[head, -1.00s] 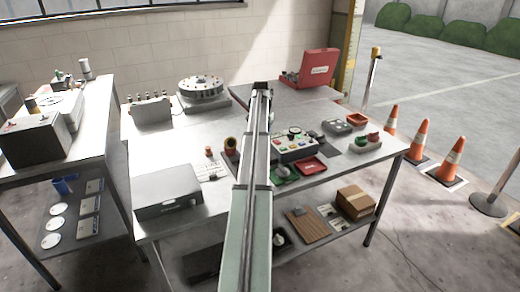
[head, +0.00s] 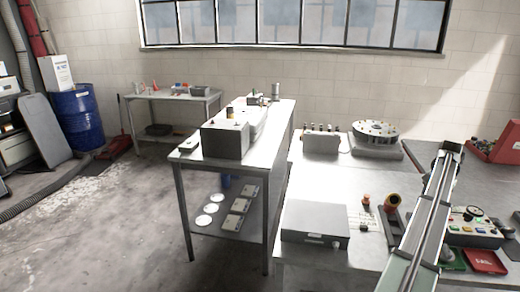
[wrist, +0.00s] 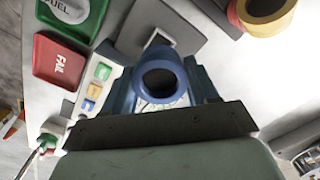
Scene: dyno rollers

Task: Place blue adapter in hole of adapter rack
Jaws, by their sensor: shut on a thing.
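A blue ring-shaped adapter (wrist: 161,52) with a dark central opening shows in the wrist view. My gripper (wrist: 162,105) is shut on it, and the jaws hide part of its sides. In the head view my gripper's end (head: 449,149) is over the main bench at the right; the adapter cannot be made out there. A grey block (head: 321,144) with several small upright pieces on top stands at the back of the bench, left of the round turntable. It may be the adapter rack, but its holes are too small to tell.
A round grey turntable (head: 375,136), a grey box (head: 315,224) and a button panel (head: 474,232) stand on the main bench. A red FAIL tray (wrist: 62,59) and a red-and-yellow ring (wrist: 268,14) lie near my gripper.

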